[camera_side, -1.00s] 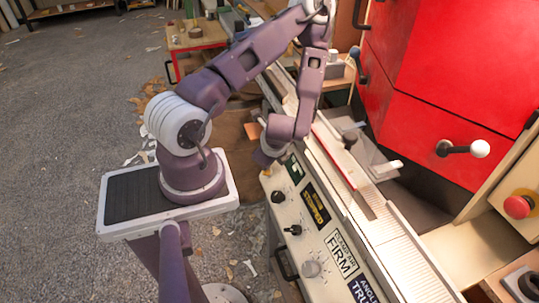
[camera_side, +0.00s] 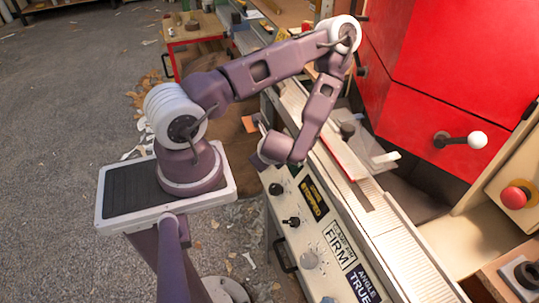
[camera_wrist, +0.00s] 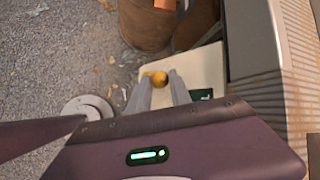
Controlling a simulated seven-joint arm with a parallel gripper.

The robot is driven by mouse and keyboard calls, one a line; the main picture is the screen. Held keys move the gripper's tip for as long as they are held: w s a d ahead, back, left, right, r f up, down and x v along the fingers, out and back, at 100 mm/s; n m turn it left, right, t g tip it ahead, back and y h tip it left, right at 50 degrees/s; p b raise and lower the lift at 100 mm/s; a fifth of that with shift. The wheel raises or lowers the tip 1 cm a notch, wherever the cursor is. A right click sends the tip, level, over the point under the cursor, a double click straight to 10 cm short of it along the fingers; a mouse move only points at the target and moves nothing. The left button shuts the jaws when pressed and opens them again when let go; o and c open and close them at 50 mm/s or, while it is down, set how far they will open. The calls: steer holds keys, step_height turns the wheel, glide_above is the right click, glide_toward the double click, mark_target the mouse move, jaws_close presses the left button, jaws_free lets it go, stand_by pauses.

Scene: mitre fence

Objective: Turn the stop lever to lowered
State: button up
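A yellow-orange ball knob (camera_wrist: 157,78), which looks like the end of the stop lever, shows in the wrist view at the end of the cream control panel (camera_wrist: 207,68). It is beside a dark green label (camera_wrist: 201,95). My gripper (camera_wrist: 160,76) has its two grey fingers apart, with the knob seen between their tips; contact cannot be told. In the side view my wrist is over the panel's far end and hides the knob and lever. The panel (camera_side: 268,176) carries a yellow-on-black label (camera_side: 313,198) that is hard to read. The lever's position cannot be told.
Black knobs (camera_side: 291,221) and a grey knob (camera_side: 310,261) stick out of the panel. The fence rail (camera_side: 345,160) and the red machine (camera_side: 455,70) with a white-ball lever (camera_side: 477,140) stand to the right. Brown sacks (camera_wrist: 148,25) lie beyond the panel end.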

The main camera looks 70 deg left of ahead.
steer(key=o, duration=0.4)
